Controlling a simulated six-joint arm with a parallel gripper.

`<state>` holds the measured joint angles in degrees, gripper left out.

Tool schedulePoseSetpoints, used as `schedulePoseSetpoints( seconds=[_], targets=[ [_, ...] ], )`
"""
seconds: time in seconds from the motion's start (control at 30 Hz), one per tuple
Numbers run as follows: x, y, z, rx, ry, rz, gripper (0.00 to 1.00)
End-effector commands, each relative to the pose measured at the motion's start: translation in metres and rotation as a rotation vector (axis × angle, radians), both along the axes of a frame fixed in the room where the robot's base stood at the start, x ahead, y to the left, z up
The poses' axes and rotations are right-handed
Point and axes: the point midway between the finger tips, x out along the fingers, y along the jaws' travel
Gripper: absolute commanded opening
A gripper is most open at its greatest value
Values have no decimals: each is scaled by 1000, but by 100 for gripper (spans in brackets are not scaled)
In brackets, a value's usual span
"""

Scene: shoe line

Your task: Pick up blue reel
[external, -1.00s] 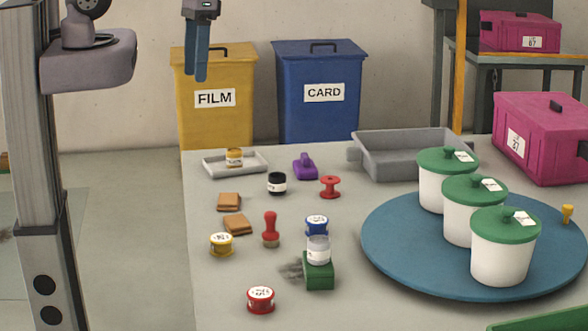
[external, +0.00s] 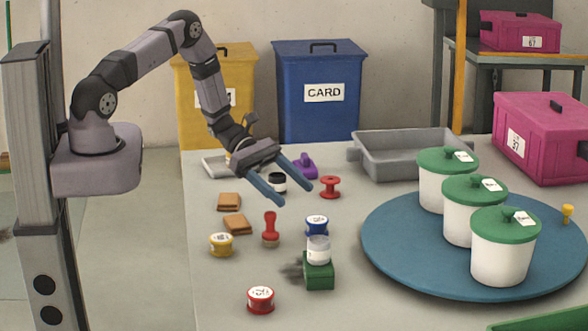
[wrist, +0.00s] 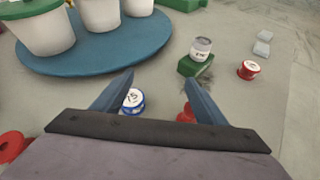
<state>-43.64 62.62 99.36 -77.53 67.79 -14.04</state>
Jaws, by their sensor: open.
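The blue reel (external: 317,222), a small round blue piece with a white labelled top, stands on the table just behind a grey-white tin on a green block. In the wrist view, the blue reel (wrist: 133,100) shows between my fingers, close beside the left one. My gripper (external: 293,194) is open and empty, above the table, behind and to the left of the reel. In the wrist view, my gripper (wrist: 158,76) has its two blue fingers spread apart. The reel's lower part is hidden by the tin in the external view.
The grey-white tin (external: 318,249) sits on the green block (external: 319,275) in front of the reel. A red stamp (external: 270,230) stands left, and a red spool (external: 330,187) lies behind. The blue turntable (external: 385,255) with white green-lidded tubs is at right. A red tin (external: 260,299) stands in front.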

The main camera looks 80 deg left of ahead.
Motion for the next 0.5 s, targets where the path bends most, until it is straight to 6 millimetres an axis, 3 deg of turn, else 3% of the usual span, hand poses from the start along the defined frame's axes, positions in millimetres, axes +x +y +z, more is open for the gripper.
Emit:
schedulePoseSetpoints(
  seconds=[0.03,0.2,0.5],
  targets=[
    [1,15,-25,-27,9,61,66],
    [2,46,-58,-77,25,195,66],
    [3,54,-67,-92,32,237,66]
  ],
)
